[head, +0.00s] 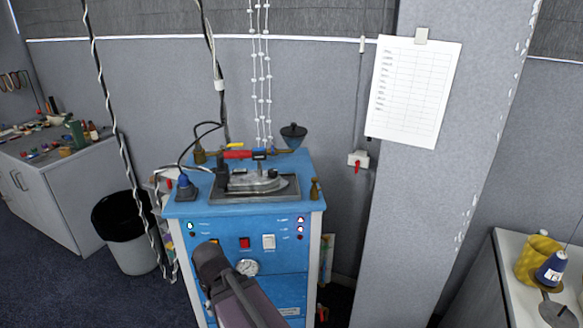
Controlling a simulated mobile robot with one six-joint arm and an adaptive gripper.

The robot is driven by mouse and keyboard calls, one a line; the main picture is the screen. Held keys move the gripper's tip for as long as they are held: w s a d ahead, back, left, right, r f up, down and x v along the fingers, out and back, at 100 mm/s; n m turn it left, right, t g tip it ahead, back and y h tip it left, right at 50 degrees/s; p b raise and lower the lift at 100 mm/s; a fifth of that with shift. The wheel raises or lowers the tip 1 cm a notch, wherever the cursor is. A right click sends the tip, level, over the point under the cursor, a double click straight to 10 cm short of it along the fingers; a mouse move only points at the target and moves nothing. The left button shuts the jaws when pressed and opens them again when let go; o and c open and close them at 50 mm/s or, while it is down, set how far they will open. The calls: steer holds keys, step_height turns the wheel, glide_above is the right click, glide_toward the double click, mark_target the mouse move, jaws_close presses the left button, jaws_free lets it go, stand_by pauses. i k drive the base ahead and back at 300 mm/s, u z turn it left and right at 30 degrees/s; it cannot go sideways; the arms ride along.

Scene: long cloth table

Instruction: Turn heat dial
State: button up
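A blue steam-iron station (280,220) stands in the middle of the head view. An iron (256,181) rests on a dark tray (291,187) on its top. The front panel has a round white gauge (247,267), a red switch (244,243) and a white switch (268,242). A blue knob-like part (184,186) is at the top left corner. I cannot tell which part is the heat dial. My arm rises from the bottom and covers the lower left of the panel. My gripper's fingers do not show.
A black-lined bin (134,258) and a cluttered grey cabinet (60,190) stand at left. A pillar with a paper sheet (412,90) is at right. A table (515,295) at lower right holds thread spools (552,268). Cords hang above the station.

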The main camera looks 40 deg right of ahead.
mark_target(272, 172)
steer(key=z, duration=0.75)
steer(key=k, duration=0.6)
steer(key=i, duration=0.9)
